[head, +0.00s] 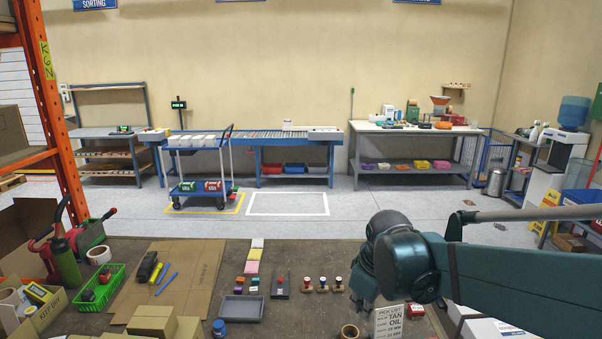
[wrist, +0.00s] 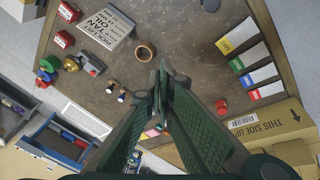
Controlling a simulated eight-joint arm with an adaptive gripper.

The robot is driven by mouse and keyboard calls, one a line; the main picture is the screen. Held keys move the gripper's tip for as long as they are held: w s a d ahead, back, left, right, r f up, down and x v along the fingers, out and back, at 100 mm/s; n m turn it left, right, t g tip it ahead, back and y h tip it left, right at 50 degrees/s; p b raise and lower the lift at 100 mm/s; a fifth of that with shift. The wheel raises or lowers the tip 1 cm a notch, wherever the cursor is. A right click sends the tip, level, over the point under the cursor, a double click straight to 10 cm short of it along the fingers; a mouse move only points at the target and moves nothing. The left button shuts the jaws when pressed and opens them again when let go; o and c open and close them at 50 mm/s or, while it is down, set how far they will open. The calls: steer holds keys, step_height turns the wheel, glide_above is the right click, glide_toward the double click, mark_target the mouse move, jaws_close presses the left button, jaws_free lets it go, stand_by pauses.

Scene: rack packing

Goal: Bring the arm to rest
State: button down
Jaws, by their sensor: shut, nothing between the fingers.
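My arm (head: 500,275) reaches in from the right in the head view, with its rounded wrist joint (head: 403,262) above the right part of the packing table. The fingers cannot be made out there. In the wrist view my gripper (wrist: 161,90) is shut and empty, its dark green fingers meeting above the brown table top (wrist: 190,55). It touches nothing that I can see, though the fingers hide part of what lies below.
A pick list sign (head: 388,322) and a brown ring (head: 350,331) stand near the arm. Stamps (head: 323,285), a grey tray (head: 241,308), flat cardboard (head: 175,280) and a green basket (head: 98,290) lie to the left. The floor (head: 340,220) beyond is mostly clear.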

steer(key=s+d+r+m+t, duration=0.1)
steer(key=s+d+m+t, duration=0.1)
steer(key=s, duration=0.6)
steer(key=s+d+r+m+t, duration=0.1)
steer(key=s+d+m, duration=0.3)
steer(key=s+m, duration=0.3)
steer(key=shift+s+r+t, duration=0.3)
steer(key=shift+s+t, duration=0.1)
steer(key=shift+s, duration=0.75)
